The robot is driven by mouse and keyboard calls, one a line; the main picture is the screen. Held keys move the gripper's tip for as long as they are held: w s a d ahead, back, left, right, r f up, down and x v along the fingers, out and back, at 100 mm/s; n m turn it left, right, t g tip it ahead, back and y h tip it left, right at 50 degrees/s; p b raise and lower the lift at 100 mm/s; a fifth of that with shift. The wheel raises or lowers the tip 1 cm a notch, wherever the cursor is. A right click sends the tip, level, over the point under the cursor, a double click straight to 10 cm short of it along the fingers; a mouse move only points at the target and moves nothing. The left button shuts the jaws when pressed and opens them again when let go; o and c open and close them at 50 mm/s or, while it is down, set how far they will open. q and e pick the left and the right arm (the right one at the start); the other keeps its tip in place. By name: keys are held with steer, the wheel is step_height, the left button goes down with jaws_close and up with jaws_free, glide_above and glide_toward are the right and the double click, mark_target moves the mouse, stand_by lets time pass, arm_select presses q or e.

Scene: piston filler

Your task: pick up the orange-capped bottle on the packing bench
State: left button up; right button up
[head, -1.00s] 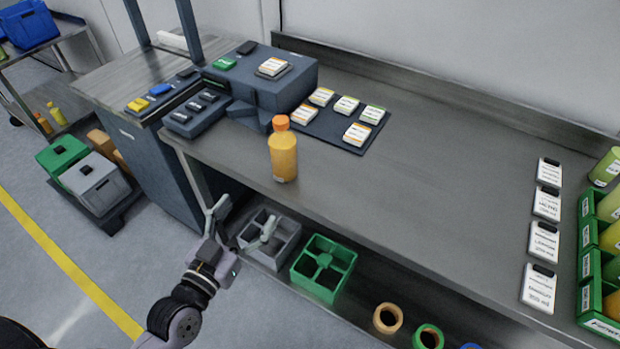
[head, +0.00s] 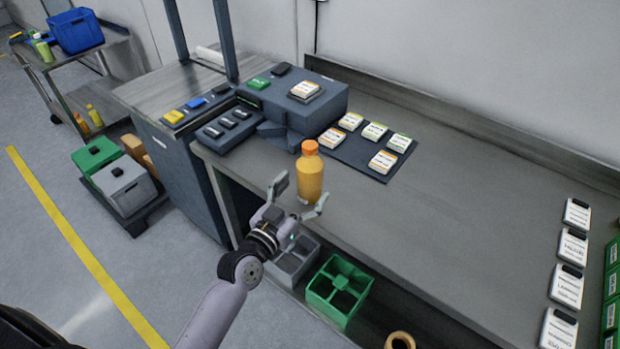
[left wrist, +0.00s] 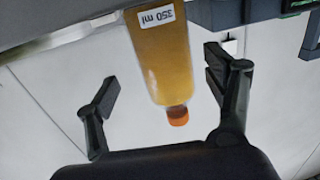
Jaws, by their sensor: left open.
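The orange-capped bottle (head: 310,176) stands upright near the front edge of the packing bench (head: 420,215), filled with orange-yellow liquid. My left gripper (head: 300,197) is at the bench's front edge, with its fingers spread on either side of the bottle's lower part in the head view. In the left wrist view the bottle (left wrist: 165,50) appears upside down with a "350 ml" label, and its cap lies between the open fingers of the left gripper (left wrist: 165,90). A gap shows on both sides, and no finger visibly touches the bottle. My right gripper is not in view.
A grey label machine (head: 290,105) stands behind and left of the bottle. A dark mat (head: 345,153) with several label packs lies to its right. A grey bin (head: 293,262) and a green divided crate (head: 338,290) sit below the bench edge. The bench's middle is clear.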

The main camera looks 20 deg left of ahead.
mark_target(303, 186)
arm_select(q)
steer(key=x, duration=0.3)
steer(key=shift+w+a+p, duration=0.25)
steer(key=shift+w+p, duration=0.05)
steer(key=shift+w, duration=0.2)
steer(key=shift+w+d+f, duration=0.1)
steer(key=shift+w, duration=0.35)
steer(key=shift+s, duration=0.1)
steer(key=shift+c, duration=0.5)
steer(key=c, duration=1.3)
steer(key=shift+c, duration=1.3)
